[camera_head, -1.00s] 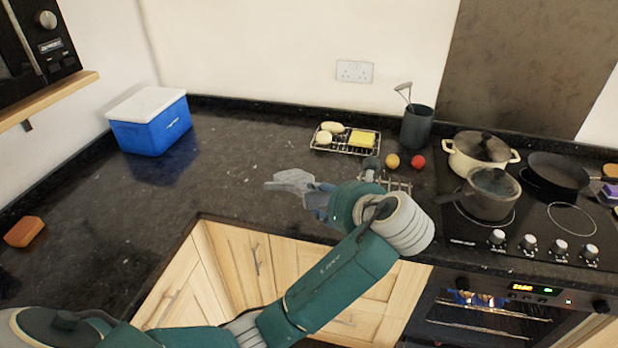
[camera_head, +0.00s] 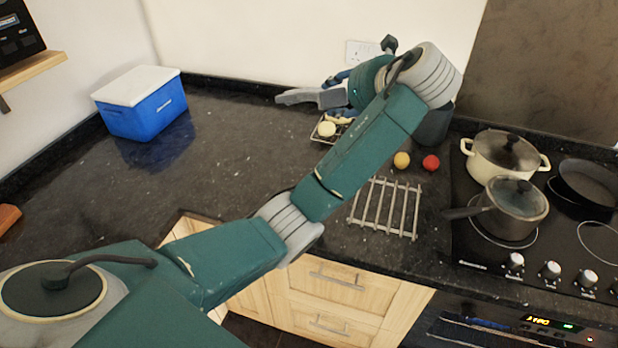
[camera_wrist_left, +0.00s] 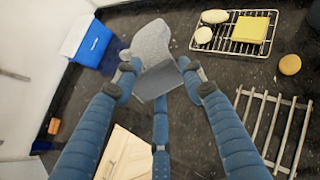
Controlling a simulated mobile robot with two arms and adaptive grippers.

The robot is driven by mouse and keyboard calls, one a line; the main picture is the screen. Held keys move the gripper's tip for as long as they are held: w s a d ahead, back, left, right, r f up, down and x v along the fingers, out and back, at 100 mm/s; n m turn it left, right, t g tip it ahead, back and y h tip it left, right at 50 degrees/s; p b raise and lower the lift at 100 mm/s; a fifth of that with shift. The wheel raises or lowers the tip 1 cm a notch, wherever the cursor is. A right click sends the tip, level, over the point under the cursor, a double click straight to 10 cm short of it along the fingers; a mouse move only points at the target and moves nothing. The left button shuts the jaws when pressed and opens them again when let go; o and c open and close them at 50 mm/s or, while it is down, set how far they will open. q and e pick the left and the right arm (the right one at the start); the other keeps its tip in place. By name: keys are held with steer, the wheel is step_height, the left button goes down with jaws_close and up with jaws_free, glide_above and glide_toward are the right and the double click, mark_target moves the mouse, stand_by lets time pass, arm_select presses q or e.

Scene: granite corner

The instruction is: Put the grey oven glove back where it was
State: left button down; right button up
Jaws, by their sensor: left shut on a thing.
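The grey oven glove (camera_head: 305,97) is held up above the counter in the head view, its free end pointing left. In the left wrist view the glove (camera_wrist_left: 152,45) hangs between the blue fingers, with a bent-over part towards me. My left gripper (camera_head: 342,92) is shut on it; the fingertips pinch it from both sides in the wrist view (camera_wrist_left: 157,75). My arm hides part of the gripper and of the counter behind. My right gripper is not in view.
A metal trivet (camera_head: 388,207) lies on the granite counter (camera_head: 225,150). A blue cooler (camera_head: 145,105) stands left, pots (camera_head: 508,205) stand on the hob right. The middle counter is clear.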

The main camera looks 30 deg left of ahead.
arm_select(q)
steer(key=b, duration=0.3)
steer(key=shift+s+d, duration=0.15)
steer(key=shift+s, duration=0.25)
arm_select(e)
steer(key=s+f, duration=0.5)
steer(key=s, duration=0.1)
arm_select(q)
step_height(320, 180, down, 20)
steer(key=p, duration=0.2)
steer(key=shift+w+r, duration=0.15)
steer(key=shift+r, duration=0.05)
steer(key=c, duration=1)
jaws_free()
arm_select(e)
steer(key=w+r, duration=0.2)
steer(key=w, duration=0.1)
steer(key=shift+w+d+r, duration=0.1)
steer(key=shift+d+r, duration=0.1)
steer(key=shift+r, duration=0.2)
arm_select(q)
steer(key=shift+r, duration=0.1)
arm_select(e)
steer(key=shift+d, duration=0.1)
